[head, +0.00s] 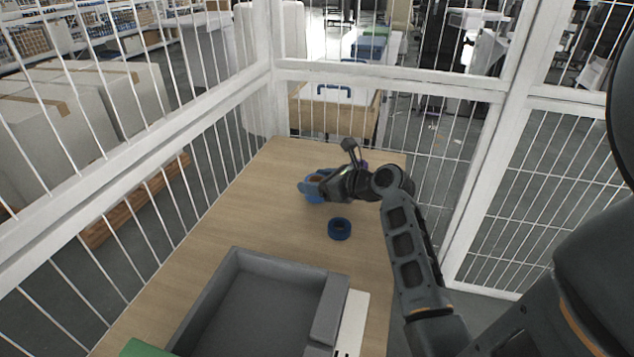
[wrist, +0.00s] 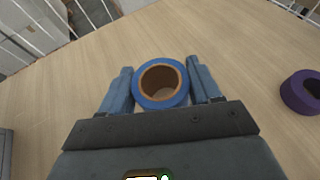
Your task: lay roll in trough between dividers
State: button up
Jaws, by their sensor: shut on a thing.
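My gripper (head: 314,187) is over the far part of the wooden table, shut on a blue tape roll with a brown core. In the wrist view this held roll (wrist: 160,101) sits between the two blue fingers, its hole facing the camera. I cannot tell whether it touches the table. In the head view the fingers and wrist partly hide it. A grey trough (head: 215,285) with raised walls lies at the near end of the table, apart from the gripper. Its near end is cut off by the frame, and I cannot make out separate dividers inside.
A dark blue roll (head: 339,229) lies on the table between my gripper and the trough. A purple roll (wrist: 302,92) lies right of the gripper. A green item (head: 145,348) shows at the near left. White wire fencing (head: 390,82) borders the table.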

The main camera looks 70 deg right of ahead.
jog(key=shift+f, duration=0.2)
jog(key=o, duration=1.1)
jog(key=shift+c, duration=0.2)
